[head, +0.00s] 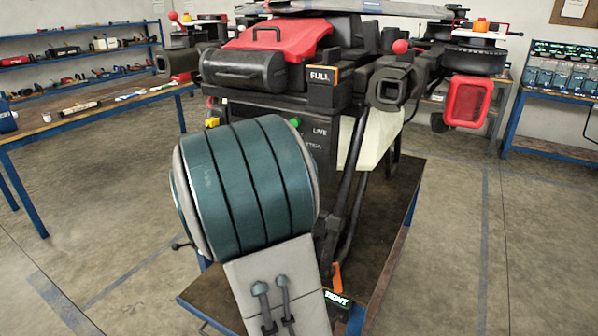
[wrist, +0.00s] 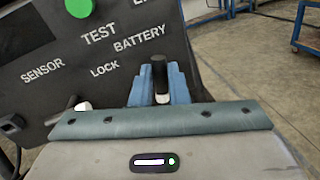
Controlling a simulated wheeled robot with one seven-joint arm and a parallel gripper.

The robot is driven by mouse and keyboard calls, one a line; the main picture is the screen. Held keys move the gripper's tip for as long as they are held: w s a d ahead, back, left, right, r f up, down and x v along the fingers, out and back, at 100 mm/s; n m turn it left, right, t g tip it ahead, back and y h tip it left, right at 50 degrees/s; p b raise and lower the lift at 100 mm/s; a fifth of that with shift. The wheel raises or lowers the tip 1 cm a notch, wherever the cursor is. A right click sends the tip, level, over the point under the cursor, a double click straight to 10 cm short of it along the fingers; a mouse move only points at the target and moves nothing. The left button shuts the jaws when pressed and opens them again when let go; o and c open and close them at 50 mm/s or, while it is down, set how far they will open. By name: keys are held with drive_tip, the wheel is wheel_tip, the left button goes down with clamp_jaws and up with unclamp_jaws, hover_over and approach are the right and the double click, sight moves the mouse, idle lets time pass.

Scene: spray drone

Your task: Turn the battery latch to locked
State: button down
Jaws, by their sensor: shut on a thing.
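The battery latch (wrist: 160,73) is a dark upright lever with a pale lower end, in the middle of the wrist view. It stands below the word BATTERY and to the right of the word LOCK on the dark panel (wrist: 40,45). My gripper (wrist: 158,92) has its blue fingers on both sides of the lever and is shut on it. The lever's base is hidden behind my gripper. In the head view the drone's panel (head: 318,132) shows in part; my arm hides the latch and my gripper there.
A green button (wrist: 80,7) and a pale-tipped switch (wrist: 82,106) are on the same panel. The drone (head: 270,45) rests on a dark-topped stand (head: 395,215). Dark struts (head: 345,190) stand right of my arm.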

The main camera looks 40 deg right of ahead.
drive_tip(key=m+t+y+b, duration=0.1)
drive_tip(key=m+b, duration=0.3)
drive_tip(key=b, duration=0.3)
drive_tip(key=s+m+b, duration=0.1)
drive_tip(key=m+b, duration=0.3)
drive_tip(key=b, duration=0.2)
drive_tip(key=f+m+t+y+b, duration=0.1)
drive_tip(key=m+b, duration=0.4)
drive_tip(key=b, duration=0.2)
drive_tip(key=shift+s+d+t+y+b, duration=0.15)
drive_tip(key=shift+d+t+y+b, duration=0.15)
drive_tip(key=shift+b, duration=0.05)
drive_tip(key=c, duration=1.4)
unclamp_jaws()
drive_tip(key=shift+r, duration=0.1)
